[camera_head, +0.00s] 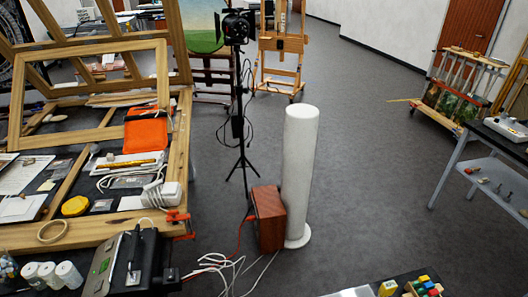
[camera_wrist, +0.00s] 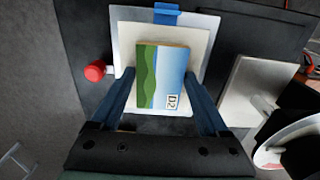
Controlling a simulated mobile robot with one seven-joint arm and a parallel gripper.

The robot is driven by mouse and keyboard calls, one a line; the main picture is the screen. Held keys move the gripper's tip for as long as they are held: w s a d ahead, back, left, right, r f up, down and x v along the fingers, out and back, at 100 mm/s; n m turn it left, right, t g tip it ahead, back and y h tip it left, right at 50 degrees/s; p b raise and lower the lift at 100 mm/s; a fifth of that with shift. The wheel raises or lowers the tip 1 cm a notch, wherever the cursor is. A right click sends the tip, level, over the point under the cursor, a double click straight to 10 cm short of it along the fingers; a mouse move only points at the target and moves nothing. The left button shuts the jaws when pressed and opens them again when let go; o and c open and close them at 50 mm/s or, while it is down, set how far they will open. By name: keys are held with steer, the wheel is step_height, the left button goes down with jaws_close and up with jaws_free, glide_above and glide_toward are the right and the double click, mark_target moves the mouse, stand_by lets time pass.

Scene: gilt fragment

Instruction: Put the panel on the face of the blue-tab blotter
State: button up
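In the wrist view the panel (camera_wrist: 160,72) is a small board painted with green, white and blue bands, with a white "D2" label at its lower right corner. My gripper (camera_wrist: 161,76) has a blue finger along each side of it, and the fingers appear to press on its edges. The blue-tab blotter (camera_wrist: 122,40) is a white square sheet on a paler grey backing, with a blue tab (camera_wrist: 166,14) at its top edge. The panel lies over the blotter's middle; whether it touches the face I cannot tell. The head view shows neither gripper, panel nor blotter.
In the wrist view a red knob (camera_wrist: 95,71) stands left of the blotter, and a pale block (camera_wrist: 244,90) and a white round dish (camera_wrist: 290,143) lie right. In the head view a white column (camera_head: 300,170) and a cluttered wooden bench (camera_head: 95,230) flank a lamp stand (camera_head: 240,120).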

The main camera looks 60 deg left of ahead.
steer(key=shift+o, duration=1.3)
step_height(320, 180, up, 12)
steer(key=w+a+r+n+t+y, duration=0.1)
steer(key=w+a+r+t+y, duration=0.15)
steer(key=w+r+t, duration=0.85)
steer(key=w+d+r+n+t+y, duration=0.1)
steer(key=w+d+r, duration=0.1)
steer(key=w+r, duration=0.6)
steer(key=w+d+r+y, duration=0.1)
steer(key=w+d+r, duration=0.1)
steer(key=w+r, duration=0.6)
steer(key=s+d+r+n+t+h, duration=0.1)
steer(key=d+r+t, duration=0.35)
steer(key=r, duration=0.85)
steer(key=s+d+r+t+h, duration=0.1)
steer(key=d+r+t, duration=0.35)
steer(key=r, duration=0.85)
steer(key=s+d+r+t+h, duration=0.1)
steer(key=s+d+r+t, duration=0.2)
steer(key=r, duration=0.4)
steer(key=s+d+r+n+t+h, duration=0.1)
steer(key=s+d+r+t+h, duration=0.1)
steer(key=s+r, duration=0.5)
steer(key=d+r+t, duration=0.1)
steer(key=d, duration=0.1)
steer(key=shift+s+d+n, duration=0.2)
steer(key=shift+d+n, duration=0.1)
steer(key=shift+d, duration=0.1)
